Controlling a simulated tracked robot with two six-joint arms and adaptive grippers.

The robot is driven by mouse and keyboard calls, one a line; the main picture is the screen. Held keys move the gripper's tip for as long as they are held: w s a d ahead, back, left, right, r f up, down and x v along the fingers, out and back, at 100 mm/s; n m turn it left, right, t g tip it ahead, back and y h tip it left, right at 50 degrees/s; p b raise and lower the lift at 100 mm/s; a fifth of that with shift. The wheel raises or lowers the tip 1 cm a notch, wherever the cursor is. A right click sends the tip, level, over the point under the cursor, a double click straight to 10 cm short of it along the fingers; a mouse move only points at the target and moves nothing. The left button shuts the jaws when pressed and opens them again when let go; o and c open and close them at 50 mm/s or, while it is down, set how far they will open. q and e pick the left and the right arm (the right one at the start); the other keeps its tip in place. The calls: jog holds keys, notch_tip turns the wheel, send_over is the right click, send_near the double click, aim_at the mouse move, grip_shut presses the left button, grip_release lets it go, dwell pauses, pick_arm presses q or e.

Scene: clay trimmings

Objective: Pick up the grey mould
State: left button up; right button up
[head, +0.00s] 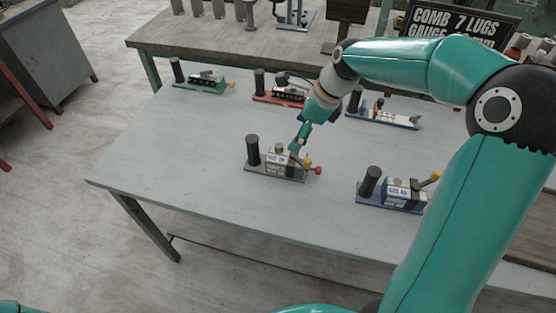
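The grey mould (279,172) sits on the near part of the grey table, left of the table's middle. It has a grey base, a black upright handle at its left end, a pale label on its body, and yellow and red knobs at its right. My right gripper (299,142) points down at the top of the mould, by the middle of its body. It overlaps the mould in the picture. Whether it touches the mould, and how far its fingers are apart, is too small to tell. My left gripper is out of view.
A blue-based mould (391,206) stands to the right. At the back of the table (190,150) are a green mould (205,84), a red mould (280,98) and another blue-based mould (385,119). Behind stands a workbench (240,45) with a sign (460,24). The table's left part is clear.

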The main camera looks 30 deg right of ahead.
aim_at(281, 154)
jog(key=x, duration=0.8)
jog(key=shift+d+f, duration=0.2)
jog(key=shift+w+p+x, duration=0.1)
jog(key=shift+p+x, duration=0.05)
jog(key=shift+x, duration=1.2)
jog(key=shift+w+p+x, duration=0.15)
jog(key=shift+x, duration=1.15)
jog(key=shift+d+r, duration=0.1)
jog(key=shift+c, duration=0.4)
jog(key=c, duration=1.6)
jog(key=shift+c, duration=0.4)
jog(key=shift+r, duration=0.1)
